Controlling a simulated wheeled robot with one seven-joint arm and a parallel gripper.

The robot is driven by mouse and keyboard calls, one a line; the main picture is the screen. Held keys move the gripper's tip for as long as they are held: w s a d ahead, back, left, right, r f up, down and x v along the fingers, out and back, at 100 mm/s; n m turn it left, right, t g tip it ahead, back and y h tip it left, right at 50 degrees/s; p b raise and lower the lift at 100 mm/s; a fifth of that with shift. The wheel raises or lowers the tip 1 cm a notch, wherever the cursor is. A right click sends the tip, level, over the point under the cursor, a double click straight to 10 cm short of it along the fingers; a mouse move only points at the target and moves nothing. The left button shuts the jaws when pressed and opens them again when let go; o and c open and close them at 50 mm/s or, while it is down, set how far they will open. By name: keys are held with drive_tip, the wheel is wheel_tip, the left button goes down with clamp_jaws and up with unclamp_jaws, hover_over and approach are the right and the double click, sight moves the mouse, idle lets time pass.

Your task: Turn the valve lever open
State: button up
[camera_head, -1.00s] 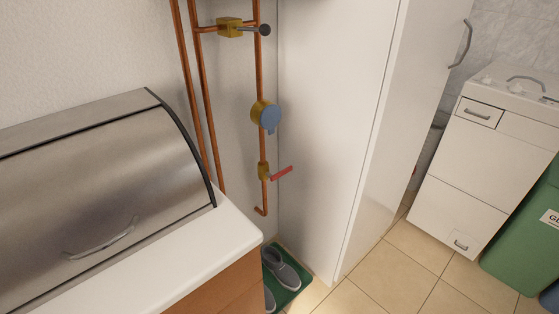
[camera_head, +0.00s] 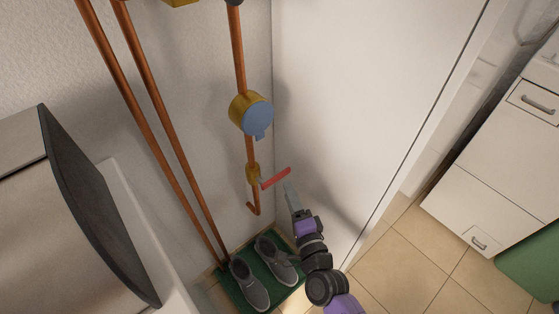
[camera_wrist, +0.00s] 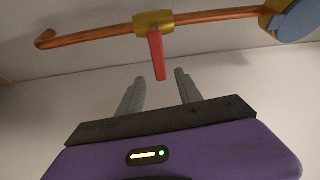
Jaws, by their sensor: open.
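The red valve lever (camera_head: 276,178) sticks out from a brass valve body (camera_head: 253,174) on a vertical copper pipe in the corner. In the head view it points right and slightly up, across the pipe. My gripper (camera_head: 289,186) is just right of and below the lever's free end. In the wrist view the red lever (camera_wrist: 157,55) hangs from the brass valve (camera_wrist: 153,21), its tip near the gap between the two grey fingers of my gripper (camera_wrist: 158,82). Contact with the lever does not show.
A round brass meter with a blue lid (camera_head: 251,115) sits above the valve. A tall white cabinet (camera_head: 350,90) stands close on the right. Grey shoes (camera_head: 250,283) lie on a green mat (camera_head: 290,290) below. A counter with a metal bread box (camera_head: 70,220) is at left.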

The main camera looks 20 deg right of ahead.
sight(283, 177)
drive_tip(key=shift+m, duration=0.6)
drive_tip(key=w, duration=0.5)
drive_tip(key=w+b, duration=0.1)
drive_tip(key=w, duration=0.1)
drive_tip(key=shift+w+d, duration=0.35)
clamp_jaws()
idle(0.8)
